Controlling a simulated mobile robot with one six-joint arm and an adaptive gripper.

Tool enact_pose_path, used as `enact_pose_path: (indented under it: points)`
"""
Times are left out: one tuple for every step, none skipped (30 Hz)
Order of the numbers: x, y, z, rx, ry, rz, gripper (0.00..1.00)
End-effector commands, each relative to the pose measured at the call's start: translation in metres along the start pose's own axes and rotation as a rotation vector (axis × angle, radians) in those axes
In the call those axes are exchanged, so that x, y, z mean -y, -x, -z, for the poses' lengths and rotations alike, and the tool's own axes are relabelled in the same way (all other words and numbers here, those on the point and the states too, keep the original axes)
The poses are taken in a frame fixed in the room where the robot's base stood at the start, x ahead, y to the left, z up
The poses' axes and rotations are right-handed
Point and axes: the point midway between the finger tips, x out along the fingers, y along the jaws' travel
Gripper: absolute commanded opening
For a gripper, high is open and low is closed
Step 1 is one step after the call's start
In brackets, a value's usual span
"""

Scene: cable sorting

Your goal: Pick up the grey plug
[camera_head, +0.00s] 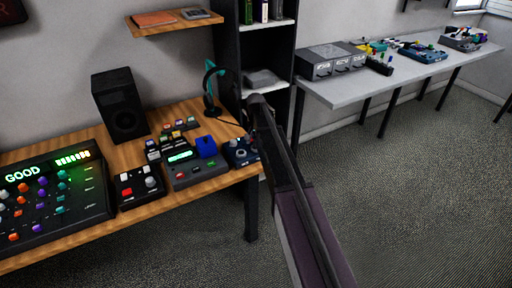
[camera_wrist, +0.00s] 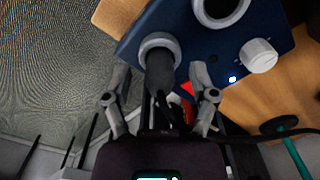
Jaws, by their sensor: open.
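The grey plug (camera_wrist: 161,72) is a dark grey cylinder in the wrist view. It stands at a light grey ring socket on a dark blue box (camera_wrist: 200,45). A dark cable runs from its near end down between my fingers. My gripper (camera_wrist: 160,84) is open, with one finger on each side of the plug; I cannot tell whether either touches it. In the head view the dark blue box (camera_head: 238,153) sits at the right end of the wooden table, partly behind my arm. The plug and my fingertips cannot be made out there.
The blue box has a white knob (camera_wrist: 260,56) and a second ring socket (camera_wrist: 221,10). A white table (camera_head: 400,80) holds more devices.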

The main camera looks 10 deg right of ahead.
Motion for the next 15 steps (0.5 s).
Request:
enact_pose_path:
  points:
    - [-0.0004, 0.0, 0.0002, 0.0, 0.0, 0.0, 0.75]
    - [-0.0009, 0.0, 0.0004, 0.0, -0.001, 0.0, 0.75]
    - [-0.0011, 0.0, 0.0006, 0.0, -0.001, 0.0, 0.75]
    - [-0.0011, 0.0, 0.0006, 0.0, -0.001, 0.0, 0.75]
    - [-0.0011, 0.0, 0.0006, 0.0, -0.001, 0.0, 0.75]
    - [-0.0011, 0.0, 0.0006, 0.0, -0.001, 0.0, 0.75]
    - [-0.0011, 0.0, 0.0006, 0.0, -0.001, 0.0, 0.69]
    - [-0.0011, 0.0, 0.0005, 0.0, -0.001, 0.0, 0.6]
    - [-0.0011, 0.0, 0.0005, 0.0, -0.001, 0.0, 0.48]
    - [-0.001, 0.0, 0.0005, 0.0, -0.001, 0.0, 0.39]
    - [-0.001, 0.0, 0.0005, 0.0, -0.001, 0.0, 0.3]
    - [-0.001, 0.0, 0.0005, 0.0, -0.001, 0.0, 0.18]
    - [-0.001, 0.0, 0.0005, 0.0, -0.001, 0.0, 0.09]
    - [-0.001, 0.0, 0.0005, 0.0, -0.001, 0.0, 0.0]
    - [-0.001, -0.0001, 0.0005, 0.0, -0.001, 0.0, 0.0]
